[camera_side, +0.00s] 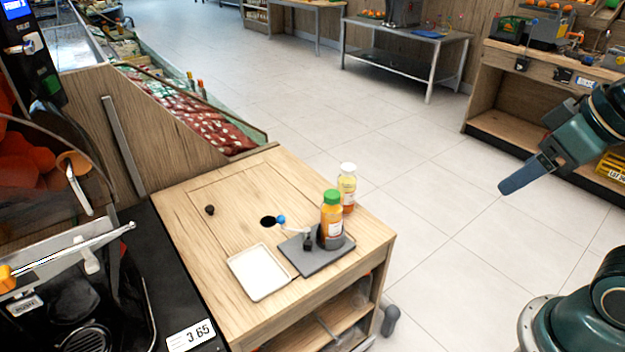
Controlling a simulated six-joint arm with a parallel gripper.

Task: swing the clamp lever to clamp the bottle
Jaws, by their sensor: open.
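The juice bottle (331,218) has a green cap and dark orange contents. It stands upright on a grey clamp base (314,262) on the wooden counter. The clamp lever (281,219) has a blue knob and a pale arm that points left, away from the bottle. A dark clamp post (308,240) stands just left of the bottle. My gripper (507,187) is at the right, well away from the bottle and lever, above the floor beyond the counter. It is open and holds nothing that I can see. Its fingers overlap in this view.
A white-capped bottle (347,187) stands close behind the green-capped one. A white tray (258,272) lies left of the base. The counter (225,205) has a dark hole and a small black knob (210,210). The juicer machine (70,300) stands at the left.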

